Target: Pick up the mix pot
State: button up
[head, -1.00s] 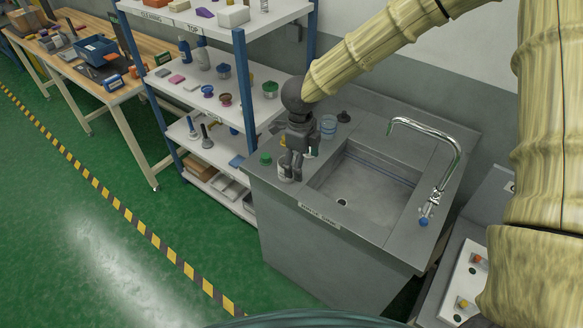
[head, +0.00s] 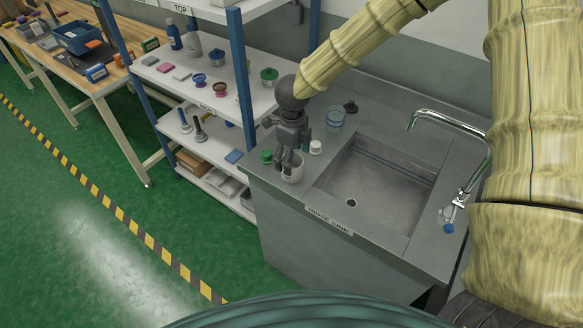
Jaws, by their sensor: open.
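A small white pot (head: 297,175), which looks like the mix pot, stands upright on the front left corner of the steel sink counter. My gripper (head: 289,165) points down at it from above, with its dark grey fingers open at the pot's rim. The fingers hide part of the pot's rim and inside. I cannot tell whether a finger reaches into the pot or touches it.
A green-lidded jar (head: 266,157) stands close left of the pot and a white-capped container (head: 316,147) close right. A clear beaker (head: 335,118) and dark stopper (head: 350,107) stand behind. The sink basin (head: 378,188) and tap (head: 470,180) lie right; a loaded shelf (head: 237,90) is left.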

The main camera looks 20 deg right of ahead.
jog(key=shift+w+f+p, duration=0.15)
jog(key=shift+f+p, duration=0.95)
jog(key=shift+f, duration=1.85)
jog(key=shift+c, duration=0.5)
jog(key=c, duration=0.9)
